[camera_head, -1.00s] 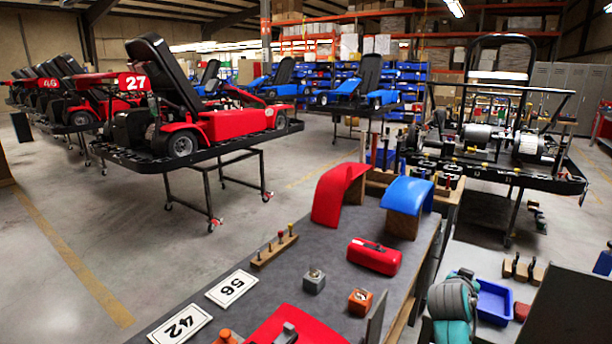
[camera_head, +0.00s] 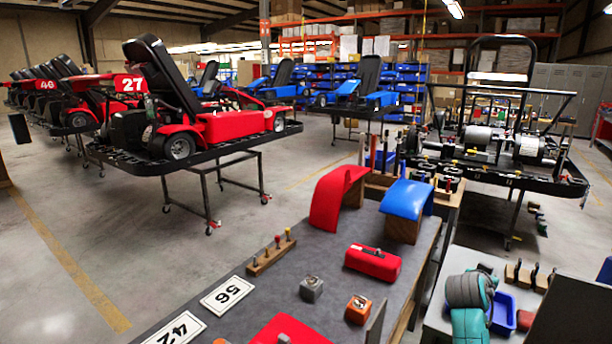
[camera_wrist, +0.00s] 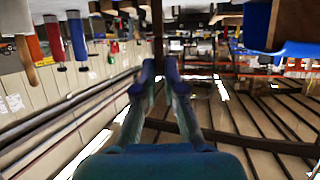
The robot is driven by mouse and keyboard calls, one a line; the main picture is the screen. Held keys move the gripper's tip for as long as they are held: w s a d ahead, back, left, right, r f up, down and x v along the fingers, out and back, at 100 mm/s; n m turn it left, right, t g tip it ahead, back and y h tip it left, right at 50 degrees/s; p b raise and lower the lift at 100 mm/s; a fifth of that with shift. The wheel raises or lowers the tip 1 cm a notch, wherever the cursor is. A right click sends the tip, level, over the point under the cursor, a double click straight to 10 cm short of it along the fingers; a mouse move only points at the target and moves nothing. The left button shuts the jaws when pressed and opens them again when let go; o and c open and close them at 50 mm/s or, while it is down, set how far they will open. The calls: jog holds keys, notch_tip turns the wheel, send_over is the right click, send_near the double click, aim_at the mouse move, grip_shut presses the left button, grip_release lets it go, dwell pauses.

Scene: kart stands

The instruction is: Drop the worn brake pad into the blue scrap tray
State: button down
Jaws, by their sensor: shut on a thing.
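My gripper (camera_wrist: 160,68) shows in the wrist view with its two fingers close together. It is shut on a thin dark piece (camera_wrist: 159,48), taken to be the worn brake pad; it is narrow and blurred there, so its shape is unclear. In the head view my teal and grey wrist stands at the lower right, and it hides the fingertips and the held piece. The blue scrap tray (camera_head: 506,318) lies just right of my wrist, partly covered by it. I cannot tell the gripper's height over the tray.
A brick-red block (camera_head: 525,319) lies right of the tray, and a wooden tool rack (camera_head: 524,276) stands behind it. A dark grey panel (camera_head: 578,312) rises at the right. The grey bench (camera_head: 330,250) at left holds fenders, a red toolbox (camera_head: 373,262) and small blocks.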

jog(key=shift+f, duration=0.65)
jog(key=c, duration=1.2)
grip_release()
jog(key=v, duration=1.2)
jog(key=shift+a, duration=0.1)
